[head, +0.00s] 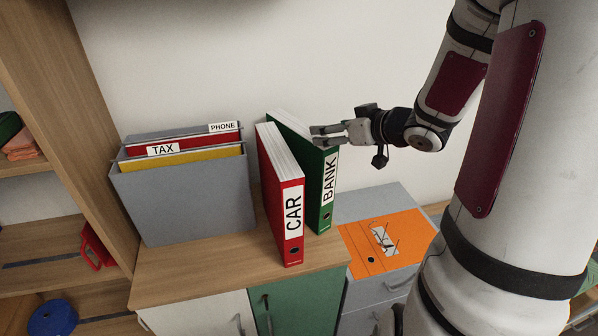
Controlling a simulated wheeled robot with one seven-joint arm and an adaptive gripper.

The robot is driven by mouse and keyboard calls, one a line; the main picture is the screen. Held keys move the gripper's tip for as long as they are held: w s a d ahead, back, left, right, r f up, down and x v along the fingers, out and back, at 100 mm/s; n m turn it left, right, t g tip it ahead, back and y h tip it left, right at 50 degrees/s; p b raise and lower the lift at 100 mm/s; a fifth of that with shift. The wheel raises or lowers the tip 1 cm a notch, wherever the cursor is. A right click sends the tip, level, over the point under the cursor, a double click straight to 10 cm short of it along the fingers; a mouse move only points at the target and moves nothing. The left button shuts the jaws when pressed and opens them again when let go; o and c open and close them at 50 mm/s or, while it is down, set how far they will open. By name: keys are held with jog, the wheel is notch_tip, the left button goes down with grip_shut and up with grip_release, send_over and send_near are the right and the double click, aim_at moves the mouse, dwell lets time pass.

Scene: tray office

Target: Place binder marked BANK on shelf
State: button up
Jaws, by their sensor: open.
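The green binder marked BANK (326,190) stands upright on the wooden cabinet top, its labelled spine facing the camera. The red binder marked CAR (291,222) stands close beside it on the left. My gripper (312,136) is open at the upper part of the BANK binder, reaching in from the right. Its fingers point left and overlap the binder's upper edge in the picture. I cannot tell whether they touch it or straddle it. A wooden shelf unit (75,125) stands at the left, with its shelf boards partly in view.
A grey file box (190,205) with folders marked TAX and PHONE stands left of the binders. An orange folder with glasses (375,262) lies on a grey drawer unit at right. The shelves hold a red object (96,246) and a blue disc (52,318).

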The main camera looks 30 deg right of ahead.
aim_at(305, 129)
jog(key=b+x, duration=0.1)
jog(key=x, duration=0.6)
jog(key=shift+w+f, duration=0.1)
jog(key=shift+w, duration=0.05)
jog(key=shift+b+x, duration=0.65)
jog(key=shift+x, duration=2.25)
jog(key=shift+c, duration=0.3)
jog(key=shift+r, duration=0.25)
grip_shut()
